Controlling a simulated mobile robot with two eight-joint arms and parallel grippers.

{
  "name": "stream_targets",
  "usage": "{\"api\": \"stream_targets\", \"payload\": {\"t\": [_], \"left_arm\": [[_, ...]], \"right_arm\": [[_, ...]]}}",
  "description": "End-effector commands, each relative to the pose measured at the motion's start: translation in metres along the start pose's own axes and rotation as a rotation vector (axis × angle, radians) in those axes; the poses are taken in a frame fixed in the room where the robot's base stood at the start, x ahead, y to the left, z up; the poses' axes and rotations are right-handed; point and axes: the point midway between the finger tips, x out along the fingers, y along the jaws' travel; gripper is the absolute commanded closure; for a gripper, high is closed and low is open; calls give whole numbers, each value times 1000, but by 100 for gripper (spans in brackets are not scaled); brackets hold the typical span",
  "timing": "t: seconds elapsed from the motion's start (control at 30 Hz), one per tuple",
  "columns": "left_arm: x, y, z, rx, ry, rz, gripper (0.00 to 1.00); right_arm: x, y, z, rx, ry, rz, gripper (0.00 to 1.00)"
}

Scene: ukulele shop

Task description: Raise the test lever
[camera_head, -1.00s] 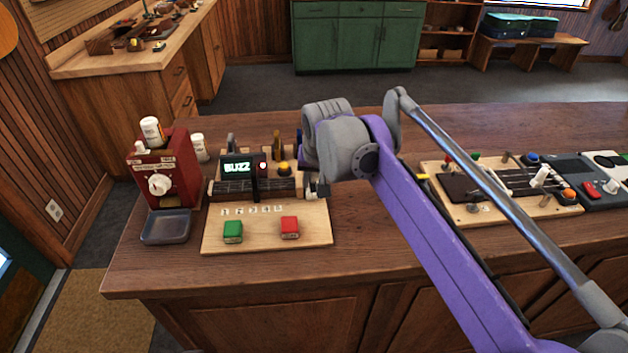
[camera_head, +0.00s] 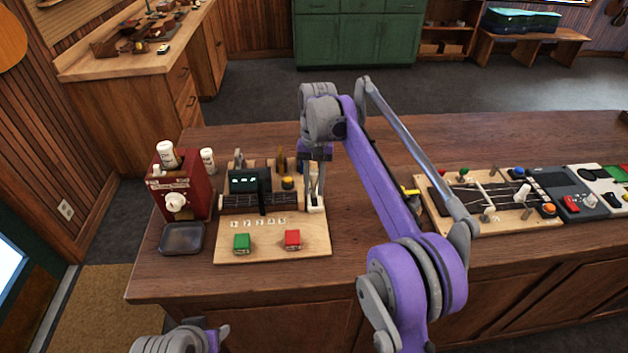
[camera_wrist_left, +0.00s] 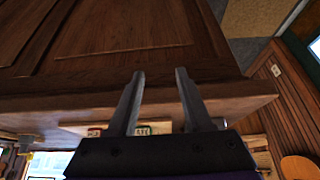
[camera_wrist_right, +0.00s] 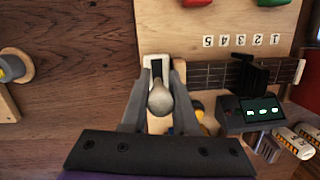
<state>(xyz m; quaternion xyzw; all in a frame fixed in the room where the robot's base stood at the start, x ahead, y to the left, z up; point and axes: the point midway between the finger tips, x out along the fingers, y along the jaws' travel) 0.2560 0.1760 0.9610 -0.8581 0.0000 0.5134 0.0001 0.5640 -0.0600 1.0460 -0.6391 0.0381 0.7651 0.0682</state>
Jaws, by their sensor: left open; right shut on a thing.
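The test lever (camera_wrist_right: 160,97) has a pale rounded knob and rises from a white slotted base (camera_wrist_right: 155,66) at the side of a wooden test board (camera_head: 225,252). My right gripper (camera_wrist_right: 157,88) is shut on the lever, with one finger on each side of the knob. In the head view the right gripper (camera_head: 316,190) reaches down to the white base at the board's right edge. The lever is mostly hidden there by the fingers. My left gripper (camera_wrist_left: 160,75) is open and empty, near the counter's front edge.
The board carries a small display (camera_head: 243,182), a fretboard piece, a green button (camera_head: 241,243) and a red button (camera_head: 292,239). A red dispenser (camera_head: 180,192) and a grey tray (camera_head: 182,239) stand left. Another board (camera_head: 470,226) with controls lies right. Bare counter lies between the boards.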

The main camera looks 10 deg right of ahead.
Motion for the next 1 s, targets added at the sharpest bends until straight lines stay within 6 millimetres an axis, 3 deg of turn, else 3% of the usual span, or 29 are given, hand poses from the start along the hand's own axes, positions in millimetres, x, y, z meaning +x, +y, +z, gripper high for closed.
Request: {"api": "stream_targets", "payload": {"t": [0.57,0.6,0.73,0.87,1.0], "left_arm": [[-6,0,-8,0,8,0,50],[-6,0,-8,0,8,0,52],[-8,4,-15,-24,15,9,75],[-18,20,-48,-145,46,55,99],[-36,55,-108,-388,87,156,100]], "right_arm": [[-2,0,-3,3,-41,5,100],[-2,0,-3,3,-41,5,100],[-2,0,-3,3,-41,5,100],[-2,0,-3,3,-42,5,100],[-2,0,-2,2,-42,5,100]]}}
